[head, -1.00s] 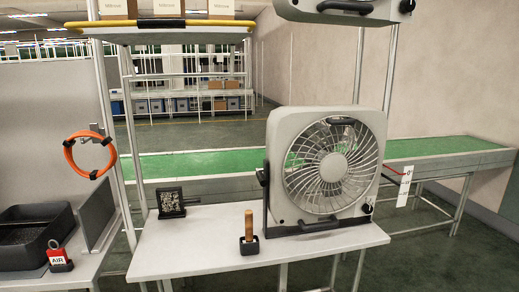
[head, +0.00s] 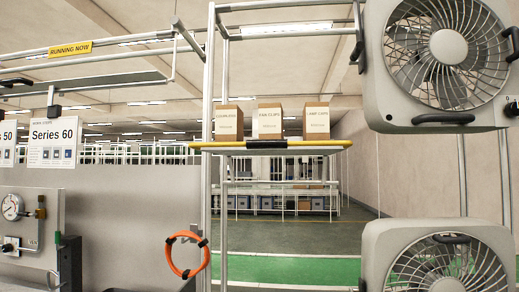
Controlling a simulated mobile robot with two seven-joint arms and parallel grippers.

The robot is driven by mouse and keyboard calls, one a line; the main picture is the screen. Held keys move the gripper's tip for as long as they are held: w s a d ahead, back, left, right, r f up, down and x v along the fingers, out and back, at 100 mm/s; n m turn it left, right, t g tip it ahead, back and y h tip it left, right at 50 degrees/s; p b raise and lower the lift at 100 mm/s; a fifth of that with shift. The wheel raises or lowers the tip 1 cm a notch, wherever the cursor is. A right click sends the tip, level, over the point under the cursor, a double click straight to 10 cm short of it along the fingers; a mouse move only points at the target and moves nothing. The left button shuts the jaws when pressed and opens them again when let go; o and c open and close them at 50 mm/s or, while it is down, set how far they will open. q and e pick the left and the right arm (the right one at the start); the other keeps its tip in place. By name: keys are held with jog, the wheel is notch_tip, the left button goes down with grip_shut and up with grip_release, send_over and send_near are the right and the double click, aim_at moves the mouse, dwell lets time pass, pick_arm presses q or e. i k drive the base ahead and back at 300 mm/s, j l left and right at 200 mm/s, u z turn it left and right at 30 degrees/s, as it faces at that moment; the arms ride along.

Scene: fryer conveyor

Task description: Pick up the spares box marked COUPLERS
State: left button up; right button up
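Three brown cardboard boxes with white labels stand side by side on a high shelf (head: 310,149) with a yellow front edge. The left box (head: 228,131) has a label that seems to read COUPLERS, though the print is small. The middle box (head: 270,133) seems to read FAN CLIPS. The right box (head: 316,133) has a label starting with LAMP. All three are upright with small gaps between them. Neither of my grippers is in view.
A grey fan (head: 390,110) hangs right of the shelf, with another fan (head: 378,240) below it. A metal post (head: 209,90) rises just left of the boxes. An orange hose coil (head: 171,255) hangs below left. A Series 60 sign (head: 52,158) hangs at left.

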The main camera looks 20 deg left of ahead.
aim_at(229, 119)
jog(key=i+j+u, duration=0.35)
jog(key=j, duration=0.15)
jog(key=i+j+u, duration=0.35)
jog(key=i+j, duration=0.05)
jog(key=j, duration=0.05)
